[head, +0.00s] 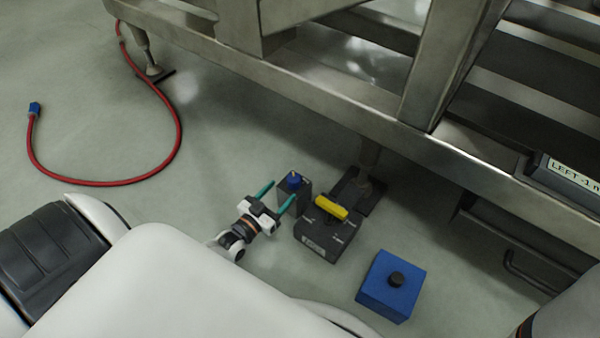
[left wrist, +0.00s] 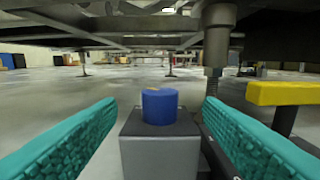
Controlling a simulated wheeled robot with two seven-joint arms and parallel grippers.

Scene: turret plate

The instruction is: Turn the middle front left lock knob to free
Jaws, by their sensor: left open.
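A blue round knob (head: 294,180) with a small yellow mark sits on top of a grey box (head: 293,203) on the floor. In the left wrist view the knob (left wrist: 160,106) stands upright, centred ahead between my teal fingers. My left gripper (head: 281,191) is open, its fingers pointing at the knob, one on each side of its line. A gap shows between each finger and the knob in the wrist view. Whether the fingertips reach past the knob is hard to tell. No label naming the knob is readable. My right gripper is not in view.
A dark box with a yellow handle (head: 331,206) stands just right of the knob, near a frame foot (head: 358,190). A blue box (head: 391,287) with a black knob lies nearer. The metal frame (head: 310,85) overhangs behind. A red hose (head: 178,130) lies on open floor at left.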

